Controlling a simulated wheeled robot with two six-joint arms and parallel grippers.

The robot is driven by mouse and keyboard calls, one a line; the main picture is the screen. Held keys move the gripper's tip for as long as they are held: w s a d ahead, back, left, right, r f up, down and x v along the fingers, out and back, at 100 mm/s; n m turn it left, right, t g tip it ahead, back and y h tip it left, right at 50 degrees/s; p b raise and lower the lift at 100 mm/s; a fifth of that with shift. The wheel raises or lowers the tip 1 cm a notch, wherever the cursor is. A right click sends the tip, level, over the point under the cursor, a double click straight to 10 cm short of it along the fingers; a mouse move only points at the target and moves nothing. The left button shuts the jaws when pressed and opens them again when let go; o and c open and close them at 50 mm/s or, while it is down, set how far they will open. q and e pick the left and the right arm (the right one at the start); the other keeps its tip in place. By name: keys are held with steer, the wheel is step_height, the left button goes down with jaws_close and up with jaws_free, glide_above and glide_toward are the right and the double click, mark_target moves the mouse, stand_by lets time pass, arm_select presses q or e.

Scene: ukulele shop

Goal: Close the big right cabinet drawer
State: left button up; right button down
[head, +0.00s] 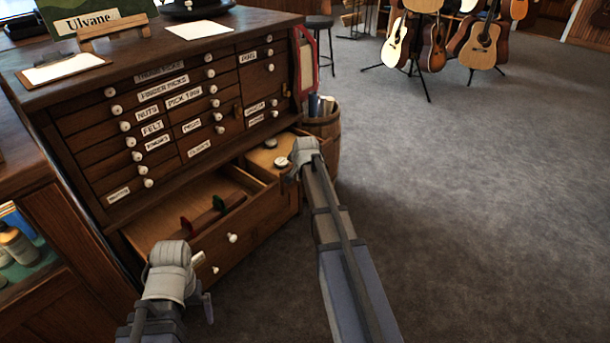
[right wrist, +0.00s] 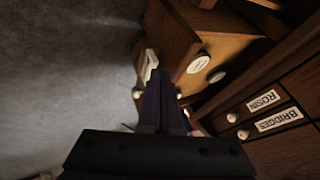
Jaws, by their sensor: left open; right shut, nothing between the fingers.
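The brown wooden cabinet (head: 120,85) has two big bottom drawers, both pulled out. The big right drawer (head: 262,158) stands open, with round pale items inside. The big left drawer (head: 165,212) is also open and shows red and green items. My right gripper (head: 303,150) is at the right drawer's outer end; contact cannot be told.
A wooden barrel (head: 323,130) with rolled items stands right of the cabinet. A stool (head: 318,25) and guitars on stands (head: 433,45) are farther back. A shelf unit (head: 30,290) is at the left. The grey carpet (head: 480,200) on the right is clear.

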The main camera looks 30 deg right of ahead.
steer(key=shift+w+a, duration=0.15)
steer(key=shift+w, duration=0.25)
glide_above(265, 165)
steer(key=shift+w+a, duration=0.1)
steer(key=shift+w, duration=0.15)
stand_by(0.4)
steer(key=shift+s, duration=0.2)
